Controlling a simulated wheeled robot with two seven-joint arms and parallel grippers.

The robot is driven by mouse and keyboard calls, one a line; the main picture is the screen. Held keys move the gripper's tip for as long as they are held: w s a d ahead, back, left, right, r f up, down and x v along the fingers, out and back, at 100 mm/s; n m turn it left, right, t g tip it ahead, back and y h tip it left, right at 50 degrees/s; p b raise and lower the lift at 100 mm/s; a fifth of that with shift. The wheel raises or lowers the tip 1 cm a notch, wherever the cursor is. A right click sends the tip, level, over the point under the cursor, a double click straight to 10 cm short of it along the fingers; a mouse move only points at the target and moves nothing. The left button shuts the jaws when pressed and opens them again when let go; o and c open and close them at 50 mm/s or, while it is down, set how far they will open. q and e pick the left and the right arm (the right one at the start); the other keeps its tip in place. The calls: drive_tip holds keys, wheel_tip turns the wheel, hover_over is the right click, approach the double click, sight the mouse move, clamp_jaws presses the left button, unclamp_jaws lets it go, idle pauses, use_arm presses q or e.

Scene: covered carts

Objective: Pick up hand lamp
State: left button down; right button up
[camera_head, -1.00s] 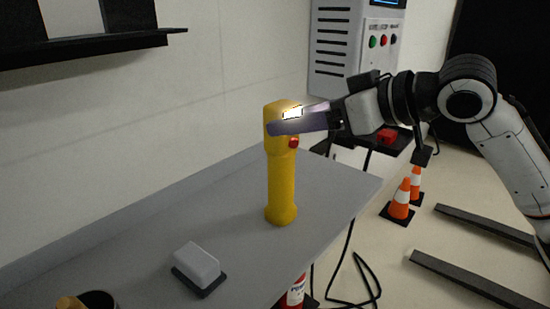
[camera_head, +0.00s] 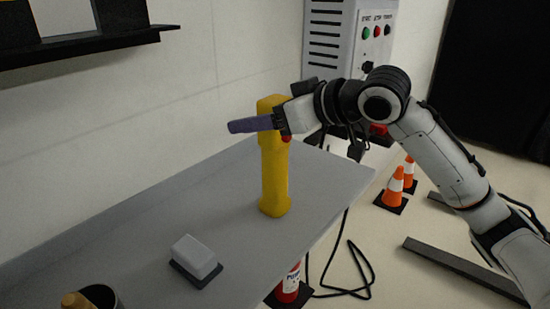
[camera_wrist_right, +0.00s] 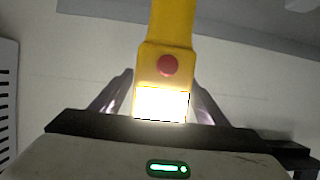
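The hand lamp (camera_head: 274,180) is a yellow upright stick lamp standing on the grey cart top (camera_head: 330,175) in the head view. My right gripper (camera_head: 243,125) reaches in from the right at the lamp's upper part. Its near purple-grey finger crosses in front of the lamp and sticks out past its left side. In the right wrist view, the lamp (camera_wrist_right: 166,62), with a red button and a bright lit window, lies between the two fingers, which look open around it. The far finger is hidden in the head view. My left gripper is not in view.
A white block on a dark base (camera_head: 195,257) and a dark cup with a brown-topped item (camera_head: 101,296) stand on the cart. A black shelf (camera_head: 90,45) is on the wall, a control cabinet (camera_head: 335,50) behind.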

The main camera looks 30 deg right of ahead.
clamp_jaws()
drive_tip(key=shift+r, duration=0.1)
